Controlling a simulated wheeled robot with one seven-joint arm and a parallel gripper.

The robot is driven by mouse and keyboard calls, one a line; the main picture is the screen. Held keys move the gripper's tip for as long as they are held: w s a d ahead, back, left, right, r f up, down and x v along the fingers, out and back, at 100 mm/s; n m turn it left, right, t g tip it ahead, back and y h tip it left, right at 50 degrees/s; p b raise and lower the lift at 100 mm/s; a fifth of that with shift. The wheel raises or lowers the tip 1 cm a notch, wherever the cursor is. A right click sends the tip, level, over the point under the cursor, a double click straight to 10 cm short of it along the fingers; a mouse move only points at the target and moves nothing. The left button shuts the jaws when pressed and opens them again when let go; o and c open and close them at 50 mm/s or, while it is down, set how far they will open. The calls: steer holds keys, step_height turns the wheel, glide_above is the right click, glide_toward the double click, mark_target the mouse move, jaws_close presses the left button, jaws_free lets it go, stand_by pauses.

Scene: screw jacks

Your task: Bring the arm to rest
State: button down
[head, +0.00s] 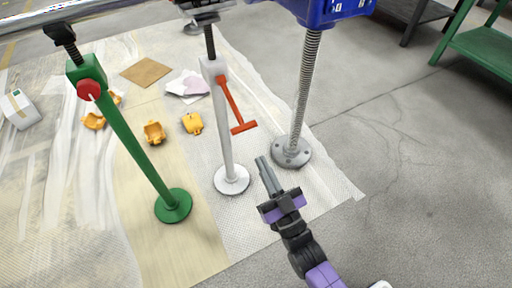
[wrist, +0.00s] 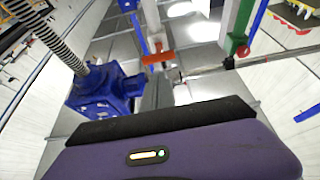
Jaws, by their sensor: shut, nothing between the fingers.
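My gripper (head: 268,178) is in the lower middle of the head view, shut and empty. Its fingers point up and left, between the white jack and the grey jack. The white screw jack (head: 224,130) with a red T-handle (head: 233,105) stands to its left. The grey threaded jack (head: 303,90) with a blue head (head: 325,10) stands to its right. A green jack (head: 135,150) with a red knob stands further left. In the wrist view, looking upward, the gripper's fingers (wrist: 158,92) show beyond the purple wrist, with the blue head (wrist: 105,90) to the left.
The jacks stand on a pale mat (head: 290,205). Orange pieces (head: 154,132), a brown sheet (head: 145,71) and white papers (head: 187,84) lie behind them. A white box (head: 20,108) is at the far left. A green bench (head: 483,45) is at the upper right. The concrete floor to the right is clear.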

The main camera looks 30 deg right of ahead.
steer(key=shift+f, duration=0.25)
steer(key=s+r+g, duration=0.2)
steer(key=s+g, duration=0.2)
steer(key=s, duration=1.1)
steer(key=s+r+g, duration=0.3)
steer(key=s+g, duration=0.1)
steer(key=s, duration=1)
step_height(320, 180, up, 32)
steer(key=p, duration=3.2)
steer(key=shift+r+p, duration=0.2)
steer(key=shift+p, duration=0.15)
